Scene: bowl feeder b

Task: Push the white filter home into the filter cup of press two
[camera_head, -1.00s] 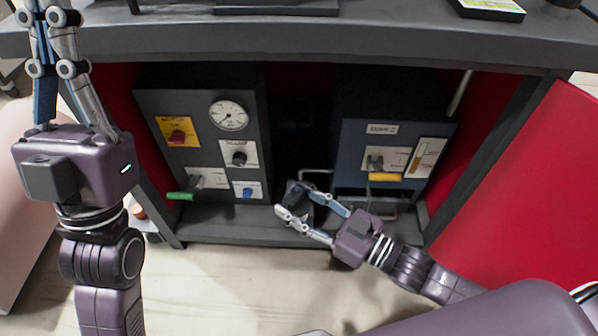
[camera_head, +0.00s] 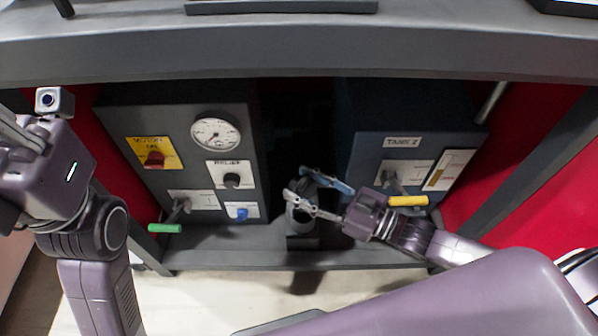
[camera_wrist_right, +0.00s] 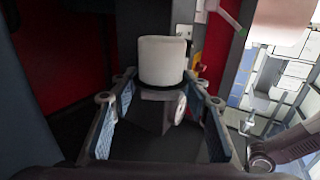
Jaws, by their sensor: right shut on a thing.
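The white filter (camera_wrist_right: 163,60) is a pale, blunt cylinder at the fingertips of my right gripper in the right wrist view. My right gripper (camera_head: 300,184) is shut on it low in the gap between the two control cabinets; the finger contact is not clear. In the head view a greyish round body (camera_head: 300,212) shows just below the fingers, in shadow. I cannot tell the filter cup or its seat apart there. My left gripper (camera_head: 45,165) is at the left edge, its fingers cut off by the frame.
The left cabinet carries a gauge (camera_head: 216,133), a red knob (camera_head: 154,160) and a green-handled lever (camera_head: 165,228). The right cabinet has a yellow-handled lever (camera_head: 408,201). A grey tabletop (camera_head: 300,50) overhangs both. A low rail (camera_head: 220,259) runs along the front.

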